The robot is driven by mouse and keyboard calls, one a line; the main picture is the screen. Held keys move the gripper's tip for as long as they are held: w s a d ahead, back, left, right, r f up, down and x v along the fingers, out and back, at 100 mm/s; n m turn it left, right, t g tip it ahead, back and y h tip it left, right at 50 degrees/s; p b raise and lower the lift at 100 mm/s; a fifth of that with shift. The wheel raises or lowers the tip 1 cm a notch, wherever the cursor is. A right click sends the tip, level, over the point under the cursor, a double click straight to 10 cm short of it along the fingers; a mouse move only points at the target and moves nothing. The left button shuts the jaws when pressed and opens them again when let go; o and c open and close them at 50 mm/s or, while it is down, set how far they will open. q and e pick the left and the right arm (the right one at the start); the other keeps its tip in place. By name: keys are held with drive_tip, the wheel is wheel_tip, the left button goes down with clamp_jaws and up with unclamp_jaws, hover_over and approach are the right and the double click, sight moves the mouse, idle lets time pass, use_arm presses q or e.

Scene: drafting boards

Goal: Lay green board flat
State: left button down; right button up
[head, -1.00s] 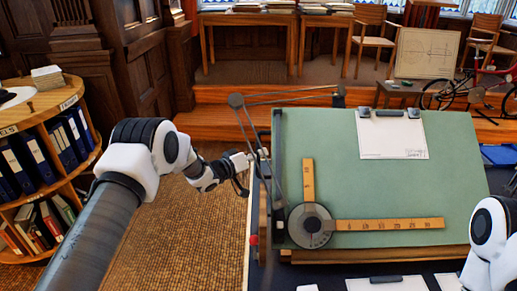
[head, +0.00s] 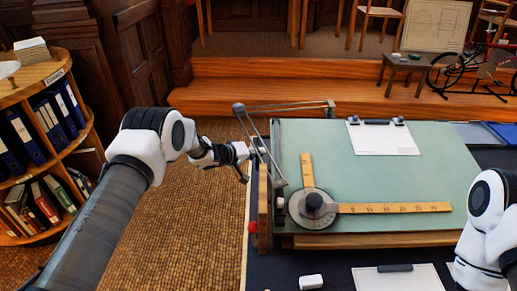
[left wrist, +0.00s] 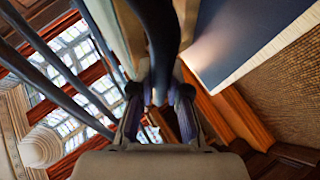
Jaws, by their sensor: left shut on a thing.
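The green board (head: 400,180) is on the dark-topped table in the head view. It leans back at a low slope; I cannot tell the exact angle. A drafting arm with a round head (head: 297,213) and two wooden rulers (head: 395,208) lies on it. My left gripper (head: 255,152) is at the board's left side, near its upper part. In the left wrist view the left gripper (left wrist: 160,100) is shut on a dark bar-like handle (left wrist: 158,35). The held part is mostly hidden in the head view. My right arm shows at the right, but its gripper is out of view.
A white sheet (head: 384,139) is clipped at the board's top. A white eraser-like block (head: 311,282) and another clipped sheet (head: 400,280) lie in front. A round bookshelf (head: 35,120) stands at the left. A bicycle (head: 480,70) and a small table (head: 408,62) stand behind.

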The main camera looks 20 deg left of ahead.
use_arm(q)
drive_tip(key=shift+n+g, duration=0.3)
drive_tip(key=shift+g, duration=0.2)
drive_tip(key=f, duration=0.1)
drive_tip(key=f+b, duration=0.1)
drive_tip(key=f, duration=0.2)
drive_tip(key=shift+w+f+b, duration=0.1)
drive_tip(key=shift+w+b, duration=0.15)
drive_tip(key=shift+b, duration=0.05)
drive_tip(key=shift+f, duration=0.4)
drive_tip(key=shift+f+b, duration=0.1)
drive_tip(key=shift+b, duration=0.2)
drive_tip(key=shift+s+f, duration=0.15)
drive_tip(key=shift+f, duration=0.05)
drive_tip(key=c, duration=1.4)
unclamp_jaws()
drive_tip(key=shift+r, duration=0.1)
